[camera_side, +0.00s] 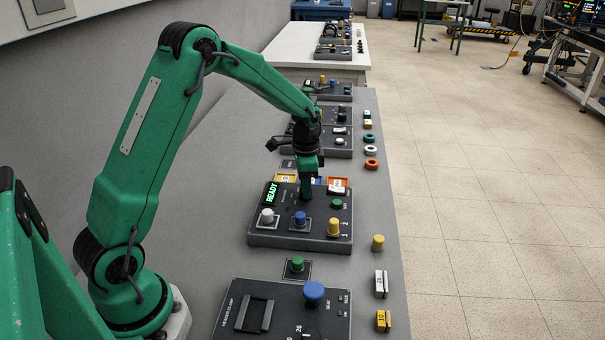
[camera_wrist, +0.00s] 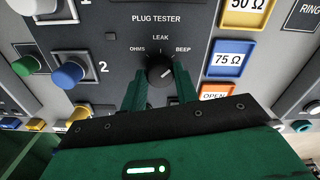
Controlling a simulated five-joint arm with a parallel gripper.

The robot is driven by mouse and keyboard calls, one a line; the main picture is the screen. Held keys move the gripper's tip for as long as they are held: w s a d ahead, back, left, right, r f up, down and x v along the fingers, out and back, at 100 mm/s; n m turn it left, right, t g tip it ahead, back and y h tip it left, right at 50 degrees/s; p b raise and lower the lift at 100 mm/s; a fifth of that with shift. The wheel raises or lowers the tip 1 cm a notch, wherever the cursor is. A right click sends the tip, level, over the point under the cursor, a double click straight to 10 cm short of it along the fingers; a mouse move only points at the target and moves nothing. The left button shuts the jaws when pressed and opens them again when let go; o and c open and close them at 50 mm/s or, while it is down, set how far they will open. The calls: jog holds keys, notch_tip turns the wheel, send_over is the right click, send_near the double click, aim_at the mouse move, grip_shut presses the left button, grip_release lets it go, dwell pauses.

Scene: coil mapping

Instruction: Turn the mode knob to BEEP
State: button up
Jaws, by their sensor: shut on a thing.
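The black mode knob (camera_wrist: 160,70) sits on the dark plug tester panel (camera_wrist: 120,70) in the wrist view. OHMS is printed to its upper left, LEAK above it and BEEP to its upper right. A small pale mark on the knob slants up and to the right, on the BEEP side of LEAK; its exact setting is hard to tell. My gripper (camera_wrist: 159,84) is shut on the knob, one green finger on each side. In the side view my gripper (camera_side: 306,192) reaches down onto the tester box (camera_side: 290,241), and the knob is hidden there.
A 75 Ω tile (camera_wrist: 228,58) is right of the knob. Another box (camera_side: 285,312) stands nearer the camera.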

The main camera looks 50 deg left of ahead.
jog(key=shift+r, duration=0.1)
jog(key=o, duration=1)
jog(key=shift+r, duration=3.85)
